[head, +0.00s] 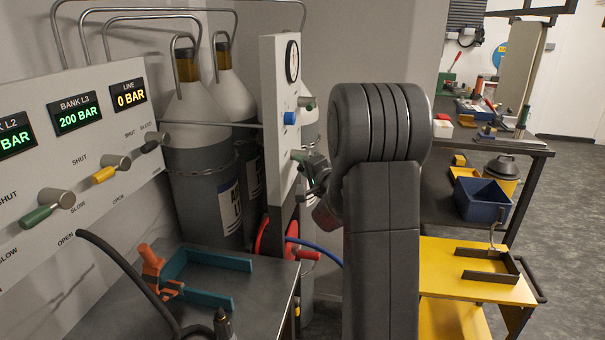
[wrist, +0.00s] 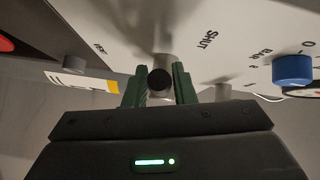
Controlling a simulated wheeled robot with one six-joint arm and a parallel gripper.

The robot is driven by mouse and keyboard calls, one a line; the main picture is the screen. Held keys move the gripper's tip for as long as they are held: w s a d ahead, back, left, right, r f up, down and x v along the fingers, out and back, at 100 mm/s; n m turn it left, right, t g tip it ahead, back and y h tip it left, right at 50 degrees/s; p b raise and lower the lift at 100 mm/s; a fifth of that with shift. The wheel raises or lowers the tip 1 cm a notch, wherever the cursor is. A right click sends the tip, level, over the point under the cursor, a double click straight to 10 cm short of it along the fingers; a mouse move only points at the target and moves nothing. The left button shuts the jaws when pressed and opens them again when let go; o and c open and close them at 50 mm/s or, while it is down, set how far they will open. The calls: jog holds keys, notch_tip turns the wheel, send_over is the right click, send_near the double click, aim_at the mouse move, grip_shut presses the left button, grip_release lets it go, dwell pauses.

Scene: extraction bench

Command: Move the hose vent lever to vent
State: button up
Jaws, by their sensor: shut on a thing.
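The hose vent lever (wrist: 160,80) shows its dark round end in the wrist view, close to the pale panel (wrist: 215,25). The word SHUT is printed to its right; a smaller label on its left is hard to read. My gripper (wrist: 160,88) has a green finger on each side of the lever and is shut on it. In the head view my gripper (head: 306,163) is at the narrow upright panel (head: 270,75), below the blue knob (head: 290,118). My wrist and gripper hide most of the lever there, so its exact angle cannot be told.
A red hose reel (head: 263,238) is below. A yellow trolley (head: 465,268) and a bench (head: 440,185) stand at right.

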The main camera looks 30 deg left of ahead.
jog(key=w+f+n+g+y+b, duration=0.2)
jog(key=n+g+y+b, duration=0.3)
jog(key=n+b, duration=0.6)
jog(key=w+a+f+n+g+y+b, duration=0.1)
jog(key=n+g+y+b, duration=0.4)
jog(key=n+b, duration=0.6)
jog(key=shift+w+f+g+y+b, duration=0.3)
jog(key=shift+w+f+y+b, duration=0.6)
jog(key=shift+b, duration=2)
jog(key=shift+r+n, duration=0.2)
jog(key=shift+n, duration=0.1)
jog(key=o, duration=1)
jog(key=shift+w, duration=0.1)
jog(key=v, duration=0.7)
jog(key=p+v, duration=0.1)
jog(key=v, duration=0.5)
jog(key=shift+f+p, duration=0.3)
jog(key=shift+f, duration=0.15)
